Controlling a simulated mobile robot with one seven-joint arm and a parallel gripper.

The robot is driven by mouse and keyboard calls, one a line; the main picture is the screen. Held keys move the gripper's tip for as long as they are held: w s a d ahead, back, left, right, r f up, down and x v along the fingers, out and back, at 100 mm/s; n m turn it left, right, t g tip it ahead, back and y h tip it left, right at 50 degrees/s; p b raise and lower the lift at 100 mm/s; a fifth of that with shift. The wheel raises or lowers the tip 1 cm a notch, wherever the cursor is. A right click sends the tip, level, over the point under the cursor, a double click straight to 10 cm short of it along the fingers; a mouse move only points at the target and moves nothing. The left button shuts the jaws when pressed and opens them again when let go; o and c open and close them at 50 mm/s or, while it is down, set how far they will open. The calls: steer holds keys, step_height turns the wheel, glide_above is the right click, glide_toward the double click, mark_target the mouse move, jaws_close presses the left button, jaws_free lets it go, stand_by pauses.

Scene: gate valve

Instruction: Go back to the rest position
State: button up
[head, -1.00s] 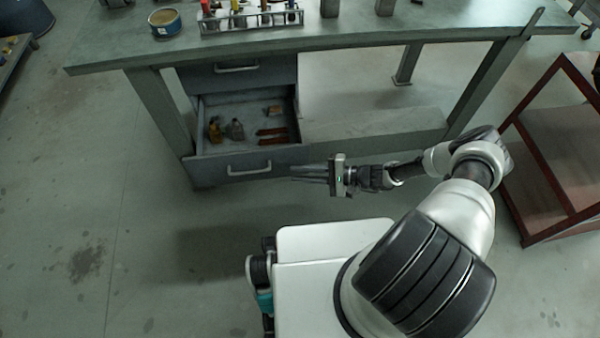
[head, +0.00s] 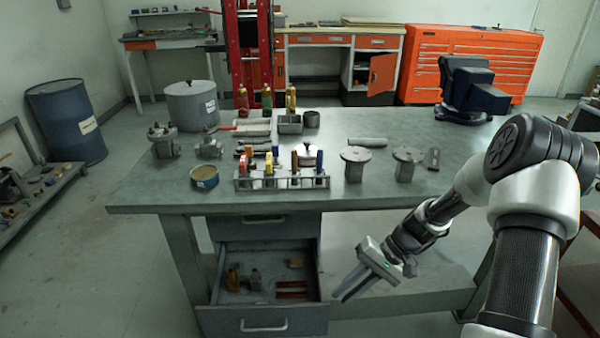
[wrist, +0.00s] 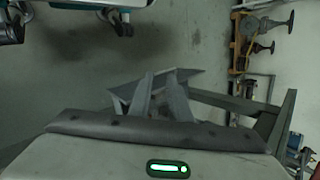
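My gripper (head: 347,287) is in front of the workbench, to the right of the open lower drawer (head: 262,322), with its fingers pointing down and to the left. In the wrist view its two grey fingers (wrist: 160,96) stand a little apart with nothing between them. No contact with the drawer or bench shows. My arm reaches in from the right side of the head view.
The workbench (head: 450,160) carries a tool rack (head: 282,180), a blue tin (head: 204,177), valve parts (head: 355,162) and a vise (head: 468,88). The open drawer holds several small items. A red-brown frame (head: 580,290) stands at the right.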

steer(key=s+r+n+t+h, duration=0.1)
steer(key=s+r+h, duration=0.2)
steer(key=r, duration=0.6)
steer(key=s+r+n+t+h, duration=0.1)
steer(key=s+r+h, duration=0.1)
steer(key=r, duration=0.8)
steer(key=s+d+r+t+h, duration=0.3)
steer(key=s+r+t, duration=0.2)
steer(key=s+r, duration=0.8)
step_height(320, 180, up, 28)
steer(key=p, duration=2.8)
steer(key=shift+a+r, duration=0.15)
steer(key=shift+a, duration=0.05)
